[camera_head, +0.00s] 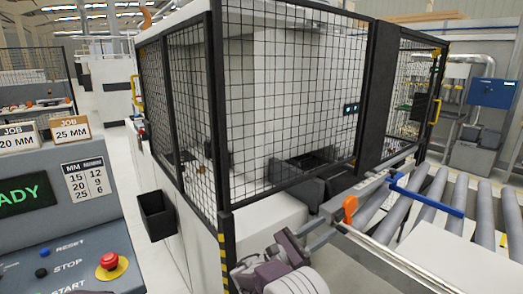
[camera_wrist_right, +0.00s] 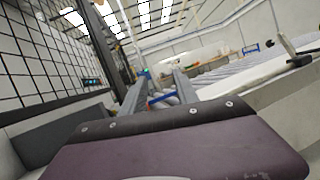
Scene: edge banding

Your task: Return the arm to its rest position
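My right arm comes in at the bottom of the head view, with the purple-grey wrist low in the middle. Its right gripper (camera_head: 318,232) points away from me, beside the front corner of the fenced machine and near the end of the roller conveyor. In the right wrist view, two grey fingers of the right gripper (camera_wrist_right: 160,88) stand apart beyond the purple body, with nothing seen held between them. My left gripper and left arm are not in view.
A black mesh fence (camera_head: 285,95) encloses the white machine. The roller conveyor (camera_head: 432,205), with a blue guide (camera_head: 425,194) and an orange part (camera_head: 350,209), lies right of the gripper. A control panel (camera_head: 65,225) with a red stop button (camera_head: 109,261) stands left.

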